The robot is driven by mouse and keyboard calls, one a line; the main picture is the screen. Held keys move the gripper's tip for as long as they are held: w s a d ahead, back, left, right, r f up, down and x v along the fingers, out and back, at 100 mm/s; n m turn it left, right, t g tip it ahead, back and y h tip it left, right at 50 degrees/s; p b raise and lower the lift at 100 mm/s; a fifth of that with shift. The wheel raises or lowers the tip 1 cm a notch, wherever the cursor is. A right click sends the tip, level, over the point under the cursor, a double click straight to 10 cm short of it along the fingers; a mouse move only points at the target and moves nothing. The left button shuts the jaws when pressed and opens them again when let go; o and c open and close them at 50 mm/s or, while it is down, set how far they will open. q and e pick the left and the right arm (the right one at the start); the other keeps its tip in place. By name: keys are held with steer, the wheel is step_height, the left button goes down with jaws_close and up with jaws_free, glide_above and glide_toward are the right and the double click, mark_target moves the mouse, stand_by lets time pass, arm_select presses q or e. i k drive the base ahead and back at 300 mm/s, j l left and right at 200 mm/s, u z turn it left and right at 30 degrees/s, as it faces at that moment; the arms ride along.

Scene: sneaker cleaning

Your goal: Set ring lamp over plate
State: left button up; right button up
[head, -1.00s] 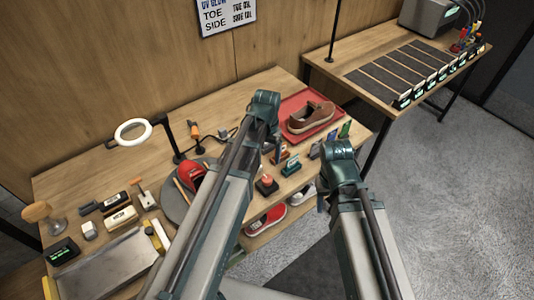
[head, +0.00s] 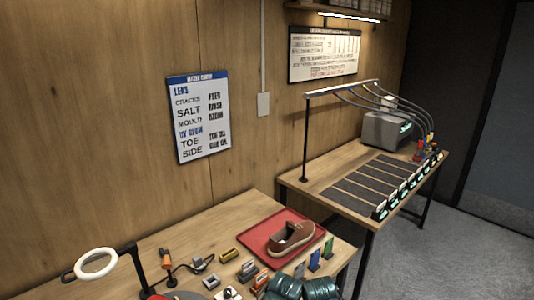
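The ring lamp, a white ring (head: 96,263) on a black jointed arm and post (head: 136,262), stands at the lower left in the head view. Its ring hangs out to the left of the post, not above the plate. The round grey plate (head: 188,295) shows only as a sliver at the bottom edge, with a bit of a red shoe beside the post. Most of the plate is cut off. Teal joints of my two arms show at the bottom middle. Neither gripper's fingers are in the picture.
An orange-handled tool (head: 166,262) and several small blocks stand between lamp and tray. A second table (head: 330,190) with dark strips and a grey machine (head: 388,131) is at the right.

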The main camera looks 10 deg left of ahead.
mark_target(131, 247)
steer(key=u, duration=0.45)
steer(key=j+u, duration=0.15)
steer(key=u, duration=0.7)
steer(key=j+u, duration=0.1)
steer(key=u, duration=0.35)
